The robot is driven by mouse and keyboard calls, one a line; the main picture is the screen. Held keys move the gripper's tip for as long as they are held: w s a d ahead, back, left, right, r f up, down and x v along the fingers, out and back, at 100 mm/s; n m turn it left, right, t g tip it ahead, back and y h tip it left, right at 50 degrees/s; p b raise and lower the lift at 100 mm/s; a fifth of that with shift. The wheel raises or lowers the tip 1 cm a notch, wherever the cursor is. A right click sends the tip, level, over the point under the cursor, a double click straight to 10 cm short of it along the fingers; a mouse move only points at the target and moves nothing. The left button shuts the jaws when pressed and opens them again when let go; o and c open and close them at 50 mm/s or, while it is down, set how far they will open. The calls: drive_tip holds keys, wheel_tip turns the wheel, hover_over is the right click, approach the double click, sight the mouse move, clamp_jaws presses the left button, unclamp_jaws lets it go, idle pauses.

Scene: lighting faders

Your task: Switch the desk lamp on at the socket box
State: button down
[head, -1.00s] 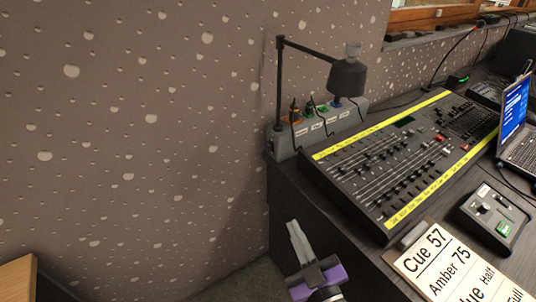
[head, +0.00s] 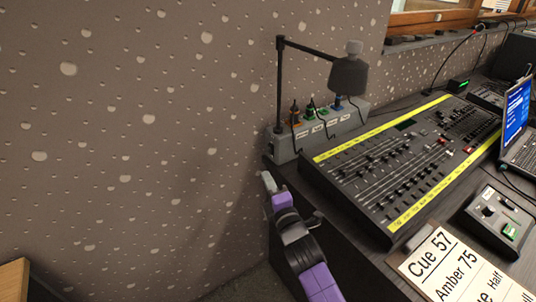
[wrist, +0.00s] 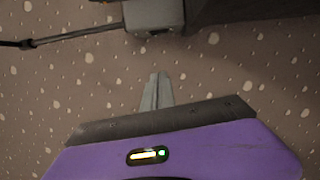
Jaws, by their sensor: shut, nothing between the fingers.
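The grey socket box (head: 285,150) sits at the back left edge of the desk, against the wall, with several coloured plugs and labels on its top. The black desk lamp (head: 348,78) stands behind it on a thin post, its shade over the box's right part. My gripper (head: 268,181) is shut and empty, below and slightly left of the box's left end, apart from it. In the wrist view the shut fingers (wrist: 157,78) point towards a grey block (wrist: 152,18), likely the box end, with a gap between. I cannot make out the switch or its position clearly.
The fader desk (head: 390,170) with yellow strips lies right of the box. A small control box (head: 492,215), a laptop (head: 515,115) and a cue card (head: 450,262) are further right. The speckled wall (head: 130,150) is close; space left of the desk is free.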

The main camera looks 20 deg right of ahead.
sight(270, 150)
idle(0.4)
drive_tip(key=shift+w+d+r+b, duration=0.2)
drive_tip(key=shift+w+d, duration=0.55)
drive_tip(key=shift+w, duration=1.05)
drive_tip(key=shift+w+d+r+b, duration=0.1)
drive_tip(key=shift+w+d+b, duration=0.45)
drive_tip(key=shift+w, duration=1.2)
drive_tip(key=shift+w+d+r+b, duration=0.1)
drive_tip(key=shift+w+d, duration=0.8)
drive_tip(key=shift+w, duration=0.9)
drive_tip(key=shift+a+f, duration=0.1)
drive_tip(key=shift+a, duration=0.05)
